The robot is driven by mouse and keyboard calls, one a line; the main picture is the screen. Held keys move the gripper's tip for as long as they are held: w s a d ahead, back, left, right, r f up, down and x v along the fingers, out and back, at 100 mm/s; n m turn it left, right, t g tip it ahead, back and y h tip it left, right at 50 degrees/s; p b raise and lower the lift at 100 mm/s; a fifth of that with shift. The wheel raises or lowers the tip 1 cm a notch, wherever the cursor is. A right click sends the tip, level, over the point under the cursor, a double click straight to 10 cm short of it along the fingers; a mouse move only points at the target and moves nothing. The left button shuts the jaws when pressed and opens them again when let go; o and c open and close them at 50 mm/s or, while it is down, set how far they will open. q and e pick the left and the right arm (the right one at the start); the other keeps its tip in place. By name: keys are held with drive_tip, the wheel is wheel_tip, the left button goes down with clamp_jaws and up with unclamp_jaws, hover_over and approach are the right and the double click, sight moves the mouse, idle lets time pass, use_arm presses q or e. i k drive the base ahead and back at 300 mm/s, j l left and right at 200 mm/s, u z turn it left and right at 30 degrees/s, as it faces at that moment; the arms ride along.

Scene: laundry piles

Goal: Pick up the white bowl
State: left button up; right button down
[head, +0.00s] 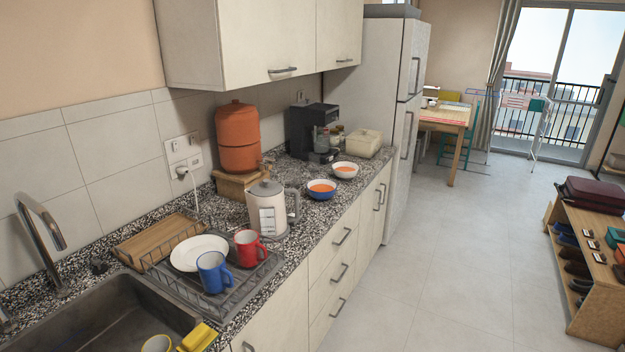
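The white bowl (345,175) stands upright on the speckled counter, near its front edge, with orange-red contents inside. A blue bowl (322,195) with similar orange contents stands just in front of it, to the left. A small gap or light contact between the two bowls cannot be told from this angle. Neither of my grippers is in the head view.
A kettle (267,210) stands left of the bowls. A cream container (363,143) and a black coffee machine (308,130) stand behind. A dish rack (240,285) and sink (110,318) are nearer. The floor (430,270) beside the counter is clear; a shoe rack (590,260) stands right.

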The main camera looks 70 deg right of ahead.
sight(345, 170)
drive_tip(key=z, duration=2.75)
drive_tip(key=i+l+z, duration=0.3)
drive_tip(key=i, duration=0.55)
drive_tip(key=i+z, duration=0.35)
drive_tip(key=i, duration=0.55)
drive_tip(key=i+u, duration=0.25)
drive_tip(key=i, duration=0.2)
drive_tip(key=i+l+u, duration=0.25)
drive_tip(key=i, duration=0.2)
drive_tip(key=i+l+u, duration=0.25)
drive_tip(key=i, duration=0.2)
drive_tip(key=i+l+u, duration=0.15)
drive_tip(key=u, duration=0.25)
drive_tip(key=i+l+u, duration=0.25)
drive_tip(key=u, duration=0.15)
drive_tip(key=i+l+u, duration=0.2)
drive_tip(key=u, duration=0.25)
drive_tip(key=i+l+u, duration=0.15)
drive_tip(key=l+u, duration=0.3)
drive_tip(key=l, duration=0.2)
drive_tip(key=l+u, duration=0.5)
drive_tip(key=l, duration=0.15)
